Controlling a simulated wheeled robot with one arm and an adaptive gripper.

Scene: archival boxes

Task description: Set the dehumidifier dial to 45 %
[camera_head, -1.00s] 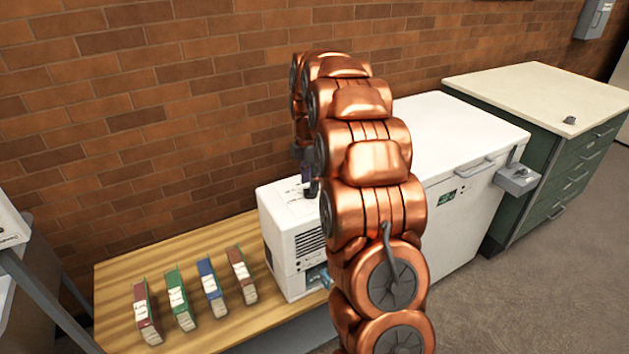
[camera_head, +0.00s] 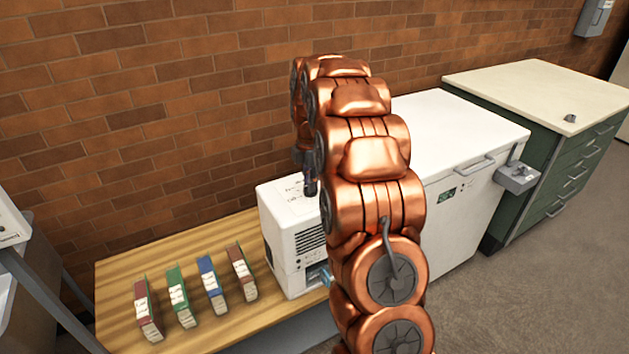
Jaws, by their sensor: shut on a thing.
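The white dehumidifier (camera_head: 281,225) stands on the wooden bench, with printed markings on its top and a dark vent grille on its front. My gripper (camera_head: 311,190) points down at the right part of its top, partly behind my copper arm. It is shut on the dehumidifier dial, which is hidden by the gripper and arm. The dial's setting cannot be read.
Several bound volumes (camera_head: 212,288) stand on the wooden bench (camera_head: 115,272) left of the dehumidifier. A white chest freezer (camera_head: 463,132) is at the right, then a green drawer cabinet (camera_head: 545,180). A brick wall runs behind.

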